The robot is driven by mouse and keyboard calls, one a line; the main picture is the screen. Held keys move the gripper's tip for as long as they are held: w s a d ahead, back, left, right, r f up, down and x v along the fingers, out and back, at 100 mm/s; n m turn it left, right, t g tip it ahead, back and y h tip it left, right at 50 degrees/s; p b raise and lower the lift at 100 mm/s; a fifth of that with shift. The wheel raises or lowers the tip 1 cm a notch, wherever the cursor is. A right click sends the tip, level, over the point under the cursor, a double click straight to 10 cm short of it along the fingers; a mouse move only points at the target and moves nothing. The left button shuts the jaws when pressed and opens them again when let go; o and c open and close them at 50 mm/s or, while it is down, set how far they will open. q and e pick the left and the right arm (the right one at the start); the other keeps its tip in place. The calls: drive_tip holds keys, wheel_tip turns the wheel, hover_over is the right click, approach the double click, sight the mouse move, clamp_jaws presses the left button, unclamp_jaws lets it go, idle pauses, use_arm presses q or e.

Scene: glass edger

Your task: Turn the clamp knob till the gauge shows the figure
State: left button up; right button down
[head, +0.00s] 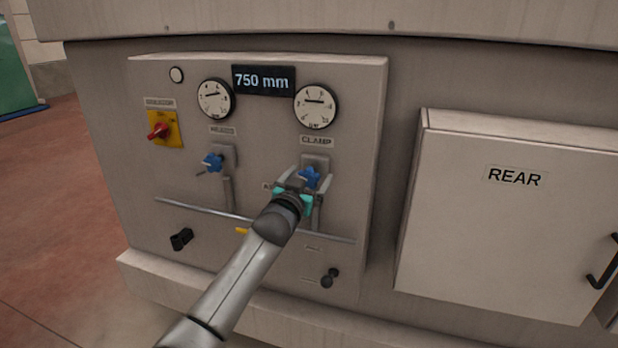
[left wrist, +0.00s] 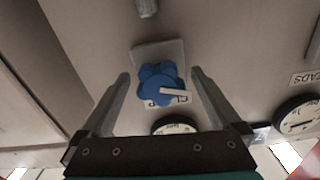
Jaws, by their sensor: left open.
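The blue clamp knob (head: 309,176) sits under the CLAMP label (head: 317,141) on the grey panel. It also shows in the left wrist view (left wrist: 160,84), with a pale pointer strip on it. My left gripper (head: 304,180) is open, with its fingers on either side of the knob; in the left wrist view (left wrist: 160,90) both fingers look apart from it. The clamp gauge (head: 316,106) is a round white dial above the label, its needle pointing roughly left; its figures are too small to read surely. My right gripper is not in view.
A second blue knob (head: 212,162) and gauge (head: 215,98) are to the left. A display (head: 263,80) reads 750 mm. A red-yellow switch (head: 159,131), a horizontal rail (head: 200,210) and black knobs (head: 330,278) are on the panel. A REAR cabinet (head: 500,220) stands right.

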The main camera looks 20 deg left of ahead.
use_arm(q)
drive_tip(key=c, duration=1.4)
drive_tip(key=shift+o, duration=0.2)
